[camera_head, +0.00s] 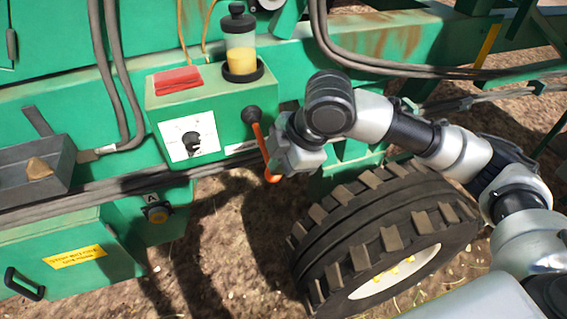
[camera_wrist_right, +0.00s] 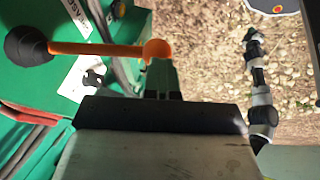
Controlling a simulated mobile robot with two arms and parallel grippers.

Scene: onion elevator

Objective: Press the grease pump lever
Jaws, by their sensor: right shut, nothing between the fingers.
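The grease pump lever (camera_head: 261,150) is an orange rod. It slants down from a black pivot (camera_head: 252,115) on the right side of the front of a green pump box (camera_head: 207,105). A clear reservoir (camera_head: 240,55) with yellow grease and a black cap stands on the box. My right gripper (camera_head: 276,160) is at the lever's lower part, on its right side. In the right wrist view the shut, empty fingers (camera_wrist_right: 163,80) are close to the lever's round orange end (camera_wrist_right: 156,50); I cannot tell if they touch.
A red cloth (camera_head: 178,79) lies on the box, and a dial (camera_head: 192,141) is on its front. A grey tray (camera_head: 38,172) with a brown lump is at the left. A large tyre (camera_head: 385,235) stands below my right arm. Hoses run along the green machine.

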